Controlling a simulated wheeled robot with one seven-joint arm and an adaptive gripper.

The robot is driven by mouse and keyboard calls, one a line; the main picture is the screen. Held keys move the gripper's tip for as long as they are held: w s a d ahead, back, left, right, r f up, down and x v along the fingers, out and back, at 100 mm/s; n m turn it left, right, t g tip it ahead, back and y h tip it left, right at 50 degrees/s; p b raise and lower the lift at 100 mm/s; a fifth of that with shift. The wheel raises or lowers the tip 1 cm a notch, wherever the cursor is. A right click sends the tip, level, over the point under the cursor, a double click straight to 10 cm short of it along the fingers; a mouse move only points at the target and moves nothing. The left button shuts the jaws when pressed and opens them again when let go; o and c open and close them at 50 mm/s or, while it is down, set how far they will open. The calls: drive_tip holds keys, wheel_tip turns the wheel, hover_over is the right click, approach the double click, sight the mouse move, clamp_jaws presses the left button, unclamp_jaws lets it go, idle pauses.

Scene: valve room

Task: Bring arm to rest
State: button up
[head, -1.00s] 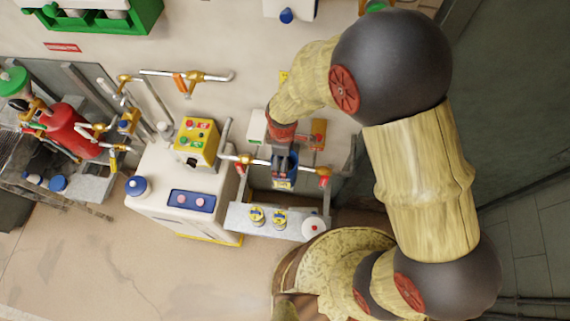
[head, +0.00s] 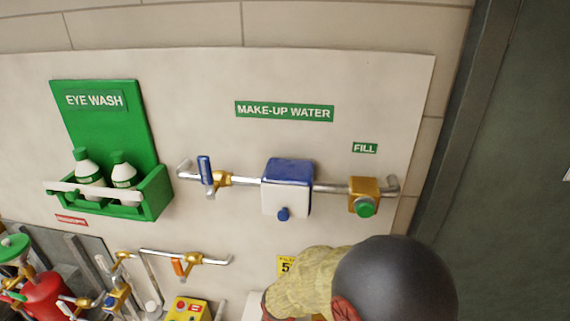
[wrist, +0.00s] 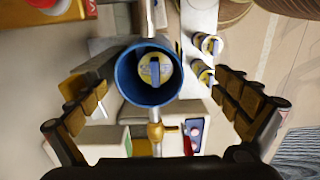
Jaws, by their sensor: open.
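My gripper (wrist: 168,108) shows in the wrist view with its two fingers spread wide apart on the left and right. A blue round cup-like part (wrist: 121,74) with a pale yellow disc inside lies between and beyond the fingers. No finger touches it in this view. In the head view my arm is at the lower right, with a dark round joint and a tan sleeve, and my gripper is out of the picture below.
The head view shows a make-up water pipe with a blue-and-white box (head: 287,188), a blue-handled valve (head: 205,170) and a green fill button (head: 365,207). An eye wash station (head: 105,150) hangs at the left. A yellow button box (head: 188,308) is below.

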drive_tip(key=shift+s+d+m, duration=0.15)
drive_tip(key=shift+s+m, duration=0.15)
drive_tip(key=shift+m, duration=0.3)
drive_tip(key=s+d+r+m+t+b, duration=0.3)
drive_tip(key=d+r+m, duration=0.4)
drive_tip(key=d+r, duration=0.3)
drive_tip(key=s+d+r+m+t+b, duration=0.2)
drive_tip(key=s+d+r+m+b, duration=0.3)
drive_tip(key=r, duration=1.1)
drive_tip(key=s+d+m, duration=0.1)
drive_tip(key=d+m, duration=0.2)
drive_tip(key=d, duration=0.2)
drive_tip(key=shift+s+t, duration=0.4)
drive_tip(key=shift+s+a, duration=0.1)
